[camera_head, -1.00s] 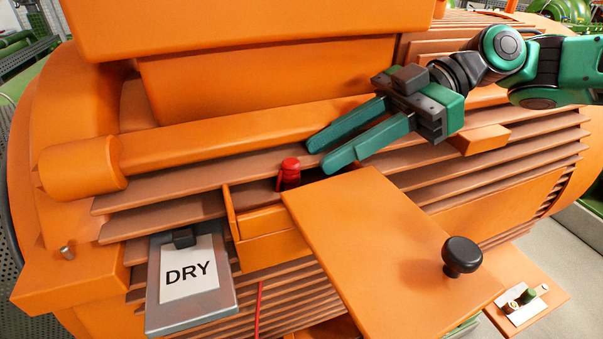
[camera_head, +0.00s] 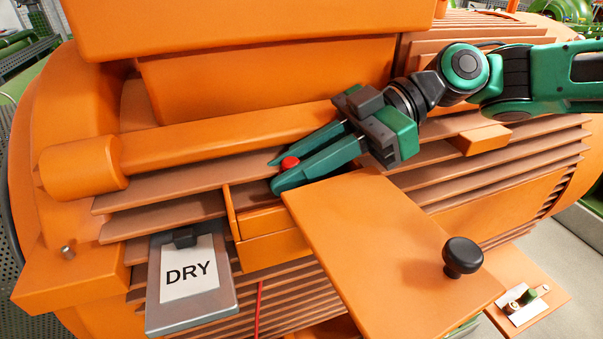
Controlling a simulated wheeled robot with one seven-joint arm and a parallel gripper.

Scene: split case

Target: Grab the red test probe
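The red test probe (camera_head: 290,163) stands in the opening of an orange box on the finned orange machine. Only its red rounded top shows; the rest is hidden behind my near finger. My gripper (camera_head: 275,172) has two long green fingers, which lie on either side of the probe's top. The fingers are apart, with the probe between them near the tips. I cannot make out any contact between fingers and probe.
The orange box (camera_head: 270,247) has an open orange lid (camera_head: 380,240) with a black knob (camera_head: 462,256) to its right. A grey plate with a DRY label (camera_head: 188,275) hangs at left. A red cable (camera_head: 259,305) hangs below. Brown fins and an orange bar (camera_head: 220,139) lie close behind the fingers.

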